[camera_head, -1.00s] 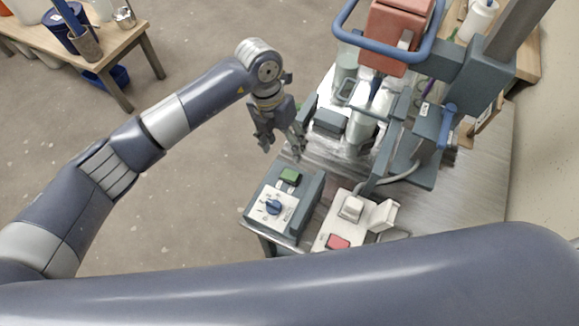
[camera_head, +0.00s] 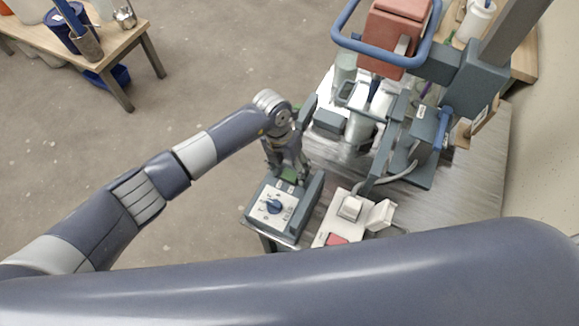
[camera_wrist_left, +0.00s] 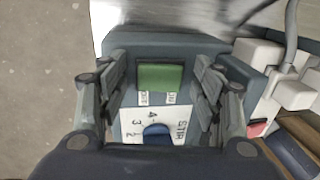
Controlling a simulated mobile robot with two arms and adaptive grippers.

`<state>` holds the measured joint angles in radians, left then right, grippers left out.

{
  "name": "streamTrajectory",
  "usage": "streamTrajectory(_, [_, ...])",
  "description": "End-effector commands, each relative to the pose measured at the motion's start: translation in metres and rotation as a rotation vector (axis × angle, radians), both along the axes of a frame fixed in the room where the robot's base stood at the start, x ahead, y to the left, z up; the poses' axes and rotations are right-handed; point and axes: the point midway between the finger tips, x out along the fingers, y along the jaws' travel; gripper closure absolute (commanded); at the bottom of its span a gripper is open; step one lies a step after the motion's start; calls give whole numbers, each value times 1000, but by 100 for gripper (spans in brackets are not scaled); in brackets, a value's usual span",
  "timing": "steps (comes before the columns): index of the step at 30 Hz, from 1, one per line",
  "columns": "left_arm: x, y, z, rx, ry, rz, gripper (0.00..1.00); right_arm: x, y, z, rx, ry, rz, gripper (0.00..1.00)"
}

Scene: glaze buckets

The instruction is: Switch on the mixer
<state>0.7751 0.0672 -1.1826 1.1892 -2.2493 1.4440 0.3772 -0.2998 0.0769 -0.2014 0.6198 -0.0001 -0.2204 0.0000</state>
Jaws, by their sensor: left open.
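The mixer's control box (camera_head: 297,221) sits at the near left corner of the metal table, with a blue dial (camera_head: 273,206) on a white face. Its green button (camera_wrist_left: 160,77) shows fully in the left wrist view, between my open fingers and beyond the dial. In the head view my left gripper (camera_head: 289,178) hangs over the far end of the box and mostly hides the green button. The fingers also show in the left wrist view (camera_wrist_left: 157,100), one on each side of the box, with nothing between them held. The mixer (camera_head: 395,40) has a red-brown motor head and a blue guard bar. My right gripper is not in view.
A white box with a red switch (camera_head: 337,239) and a raised flap stands right of the control box. A metal container (camera_head: 359,130) stands under the mixer. A wooden table (camera_head: 118,54) with buckets is at the back left. The floor between is clear.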

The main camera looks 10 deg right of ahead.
Motion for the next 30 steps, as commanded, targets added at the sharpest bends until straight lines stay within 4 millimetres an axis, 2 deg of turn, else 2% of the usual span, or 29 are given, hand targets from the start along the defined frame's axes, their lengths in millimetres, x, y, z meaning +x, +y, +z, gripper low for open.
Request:
streamTrajectory(2, [0, 0, 0, 0, 0, 0, 42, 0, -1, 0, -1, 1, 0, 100])
streamTrajectory(6, [0, 0, 0, 0, 0, 0, 74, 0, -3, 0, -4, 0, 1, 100])
streamTrajectory(8, [0, 0, 0, 0, 0, 0, 84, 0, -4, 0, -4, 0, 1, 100])
streamTrajectory(14, [0, -1, 1, 11, -7, -1, 84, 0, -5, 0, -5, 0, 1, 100])
streamTrajectory(24, [-4, -6, 0, 174, -116, -4, 84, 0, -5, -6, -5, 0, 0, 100])
streamTrajectory(30, [-4, -6, 1, 207, -140, 0, 84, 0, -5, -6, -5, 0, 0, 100])
